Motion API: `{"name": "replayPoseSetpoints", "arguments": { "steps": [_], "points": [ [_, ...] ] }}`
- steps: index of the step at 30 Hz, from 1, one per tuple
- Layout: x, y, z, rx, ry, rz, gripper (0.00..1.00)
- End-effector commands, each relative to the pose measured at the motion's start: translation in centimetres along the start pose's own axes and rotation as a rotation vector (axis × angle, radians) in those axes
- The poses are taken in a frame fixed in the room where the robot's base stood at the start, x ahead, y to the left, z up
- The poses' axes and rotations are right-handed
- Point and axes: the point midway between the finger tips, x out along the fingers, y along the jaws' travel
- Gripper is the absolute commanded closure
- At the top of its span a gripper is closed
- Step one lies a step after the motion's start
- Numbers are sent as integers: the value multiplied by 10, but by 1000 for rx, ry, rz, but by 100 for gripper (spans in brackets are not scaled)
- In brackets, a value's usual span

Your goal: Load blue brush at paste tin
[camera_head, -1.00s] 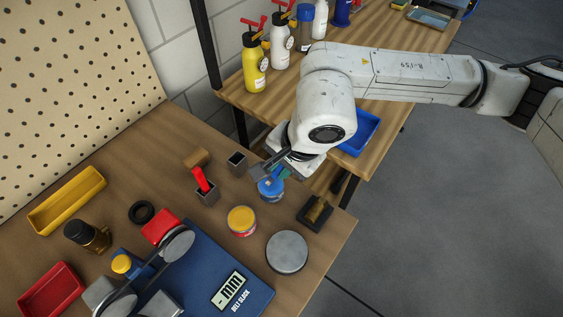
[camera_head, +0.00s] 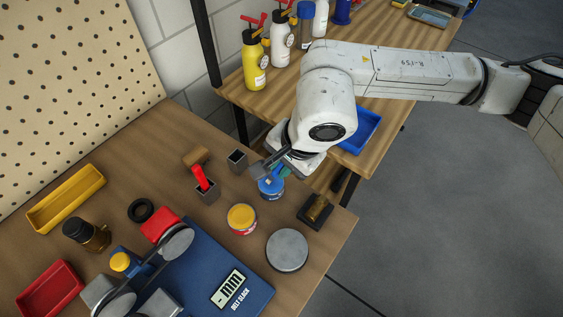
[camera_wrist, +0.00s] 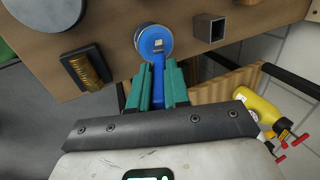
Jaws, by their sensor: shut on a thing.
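My gripper (camera_wrist: 158,82) is shut on the blue brush (camera_wrist: 158,88), whose handle lies between the teal fingers. The brush points at the blue-topped tin (camera_wrist: 139,41), and its far end overlaps the tin's top in the wrist view. I cannot tell whether it touches the paste or only hovers. In the head view my gripper (camera_head: 268,172) is right at the blue tin (camera_head: 271,190), and the brush is mostly hidden. A second tin with a yellow top (camera_head: 242,218) stands to the left and nearer.
A square holder (camera_head: 237,162) looks empty; another holder (camera_head: 207,194) carries a red brush (camera_head: 200,178). A dark block with a brass roll (camera_head: 316,211) is close on the right. A grey disc (camera_head: 287,250) and blue belt gauge (camera_head: 205,275) lie nearer. The bench edge is close.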

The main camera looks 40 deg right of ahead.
Motion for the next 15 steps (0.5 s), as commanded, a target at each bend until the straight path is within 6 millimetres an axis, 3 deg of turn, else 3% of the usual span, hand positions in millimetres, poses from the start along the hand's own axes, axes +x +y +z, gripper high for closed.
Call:
{"name": "replayPoseSetpoints", "arguments": {
  "steps": [15],
  "points": [
    [4, 2, 0, 0, 0, 0, 100]
  ]
}}
